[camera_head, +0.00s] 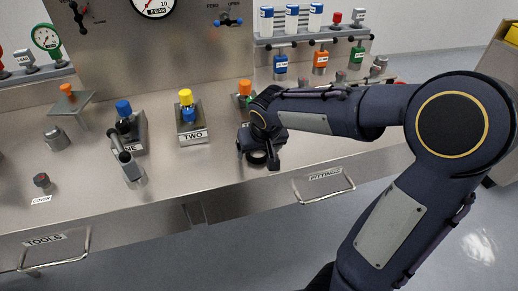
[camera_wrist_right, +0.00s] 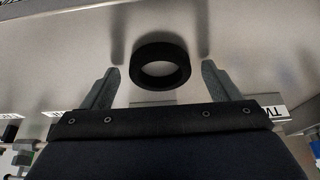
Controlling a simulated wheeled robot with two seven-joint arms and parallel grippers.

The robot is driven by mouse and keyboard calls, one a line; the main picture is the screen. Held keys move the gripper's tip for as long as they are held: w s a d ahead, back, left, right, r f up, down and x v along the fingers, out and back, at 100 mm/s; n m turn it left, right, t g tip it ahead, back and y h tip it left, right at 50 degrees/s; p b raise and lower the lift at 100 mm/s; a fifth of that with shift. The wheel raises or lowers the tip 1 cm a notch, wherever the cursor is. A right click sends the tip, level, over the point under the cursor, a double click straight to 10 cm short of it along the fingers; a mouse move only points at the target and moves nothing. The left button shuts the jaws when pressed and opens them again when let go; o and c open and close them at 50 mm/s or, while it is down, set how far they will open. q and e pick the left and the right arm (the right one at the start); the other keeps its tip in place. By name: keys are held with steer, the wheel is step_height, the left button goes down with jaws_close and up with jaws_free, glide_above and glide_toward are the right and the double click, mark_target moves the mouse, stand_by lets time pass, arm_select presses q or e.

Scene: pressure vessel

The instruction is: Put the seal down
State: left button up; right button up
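The seal is a thick black ring (camera_wrist_right: 160,83), ahead of my right gripper in the right wrist view. It seems to lie flat on the steel bench top (camera_head: 215,165). In the head view the black ring (camera_head: 257,158) shows just below my right gripper (camera_head: 257,160). The two grey fingers of my right gripper (camera_wrist_right: 160,77) are spread wide. The ring is between their tips, with a gap on each side and no visible contact. My left gripper does not show in either view.
Block TWO (camera_head: 193,135) with a yellow-topped part stands left of my right gripper. A knob marked COVER (camera_head: 42,181) is at far left. Drawer handles (camera_head: 325,190) stick out in front.

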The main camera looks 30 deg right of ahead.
steer(key=shift+r, duration=0.3)
steer(key=shift+s+r, duration=0.1)
steer(key=shift+r, duration=0.25)
steer(key=d+p+v, duration=0.1)
steer(key=v, duration=0.9)
steer(key=s+a+f+y, duration=0.2)
steer(key=s+a+f, duration=0.1)
steer(key=s, duration=0.5)
steer(key=s+a+f+n+t+y, duration=0.1)
steer(key=s+a+f, duration=0.3)
steer(key=s, duration=0.5)
steer(key=shift+s+y, duration=0.2)
steer(key=shift+y, duration=0.7)
steer(key=shift+a, duration=0.1)
step_height(320, 180, up, 3)
steer(key=p, duration=0.3)
steer(key=shift+f, duration=0.2)
